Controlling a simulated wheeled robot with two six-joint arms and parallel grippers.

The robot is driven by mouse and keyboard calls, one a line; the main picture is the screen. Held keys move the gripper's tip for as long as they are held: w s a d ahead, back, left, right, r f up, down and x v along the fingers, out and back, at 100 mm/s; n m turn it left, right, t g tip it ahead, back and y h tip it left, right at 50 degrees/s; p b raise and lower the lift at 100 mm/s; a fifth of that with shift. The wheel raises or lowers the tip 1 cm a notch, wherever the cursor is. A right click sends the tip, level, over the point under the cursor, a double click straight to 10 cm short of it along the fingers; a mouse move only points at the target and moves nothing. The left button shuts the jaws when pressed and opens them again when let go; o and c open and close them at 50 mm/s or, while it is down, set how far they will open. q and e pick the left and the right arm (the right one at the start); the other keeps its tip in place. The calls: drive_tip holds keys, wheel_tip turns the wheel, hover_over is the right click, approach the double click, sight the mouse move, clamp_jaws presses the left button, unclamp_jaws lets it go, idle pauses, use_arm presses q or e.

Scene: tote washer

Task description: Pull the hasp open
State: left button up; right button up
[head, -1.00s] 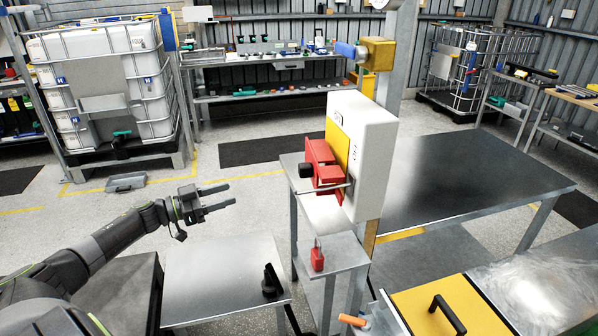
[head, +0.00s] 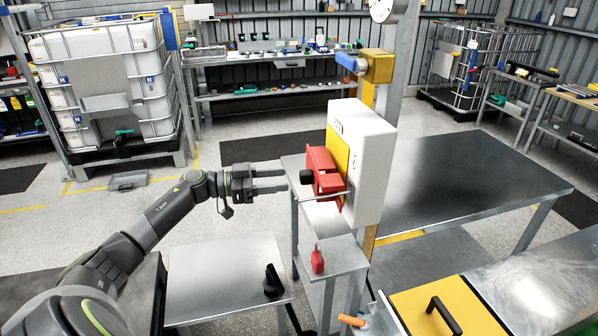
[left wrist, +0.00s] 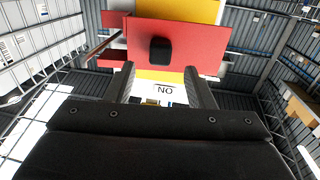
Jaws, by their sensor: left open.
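A white and yellow switch box (head: 372,150) stands on a post. On its left face is a red block-shaped part (head: 322,165) with a black knob (head: 306,177); which piece is the hasp I cannot tell for certain. A thin metal rod (head: 325,197) sticks out left below the red part. In the left wrist view the red part (left wrist: 205,42) and the knob (left wrist: 160,49) lie straight ahead, between the fingers' lines. My left gripper (head: 285,181) is open and empty, its fingertips a little left of the knob. My right gripper is out of view.
A red padlock (head: 317,262) is at the small metal shelf (head: 340,258) below the box. A low steel table (head: 215,280) with a black object (head: 272,281) is at the front. A yellow lid (head: 415,305) with a black handle is at the lower right.

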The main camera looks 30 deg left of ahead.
sight(300, 178)
use_arm(q)
drive_tip(key=p+x, duration=0.1)
drive_tip(key=x, duration=0.5)
drive_tip(key=shift+p, duration=0.3)
drive_tip(key=shift+a, duration=0.1)
clamp_jaws()
